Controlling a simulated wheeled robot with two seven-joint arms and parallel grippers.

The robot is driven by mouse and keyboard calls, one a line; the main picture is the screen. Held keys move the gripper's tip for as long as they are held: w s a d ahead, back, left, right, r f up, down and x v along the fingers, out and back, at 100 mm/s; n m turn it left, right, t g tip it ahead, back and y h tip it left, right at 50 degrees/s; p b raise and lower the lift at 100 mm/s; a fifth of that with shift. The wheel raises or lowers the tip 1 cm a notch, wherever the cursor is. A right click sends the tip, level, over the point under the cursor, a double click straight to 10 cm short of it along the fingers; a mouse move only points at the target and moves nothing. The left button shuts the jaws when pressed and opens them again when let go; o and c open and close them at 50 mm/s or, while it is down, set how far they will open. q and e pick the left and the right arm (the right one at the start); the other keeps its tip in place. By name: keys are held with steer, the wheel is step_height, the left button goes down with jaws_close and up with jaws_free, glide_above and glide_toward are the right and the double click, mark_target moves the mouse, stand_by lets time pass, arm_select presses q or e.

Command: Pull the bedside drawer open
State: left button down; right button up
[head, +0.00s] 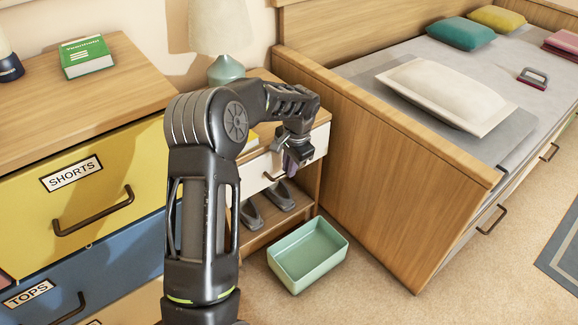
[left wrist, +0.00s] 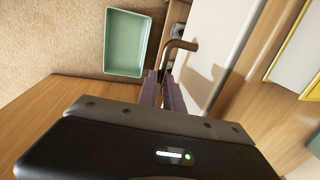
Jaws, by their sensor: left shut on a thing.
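The bedside table (head: 318,124) stands between the dresser and the bed. Its white drawer front (head: 256,172) shows beside my arm and fills the right middle of the left wrist view (left wrist: 215,45). The dark bar handle (head: 270,177) on it is partly hidden by my gripper. In the left wrist view the bent handle (left wrist: 180,45) runs down to between the purple fingers. My left gripper (head: 291,165) is at the drawer front, its fingers (left wrist: 165,88) shut on the handle. I cannot tell whether the drawer stands out from the table. My right gripper is not in view.
A green bin (head: 308,253) stands on the floor in front of the table. Grey slippers (head: 282,196) are on the lower shelf. A lamp (head: 226,68) stands on top. The bed's wooden end panel (head: 385,175) is close on the right, the dresser (head: 85,190) on the left.

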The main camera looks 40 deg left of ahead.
arm_select(q)
steer(key=s+d, duration=0.3)
steer(key=d, duration=0.7)
steer(key=s+d, duration=0.3)
steer(key=d, duration=0.8)
steer(key=shift+s, duration=0.15)
steer(key=c, duration=1.5)
jaws_free()
steer(key=shift+r, duration=0.1)
step_height(320, 180, up, 8)
steer(key=d+p, duration=0.1)
steer(key=p, duration=0.2)
steer(key=shift+s+d+f, duration=0.15)
steer(key=shift+s+f, duration=0.05)
steer(key=shift+f, duration=0.05)
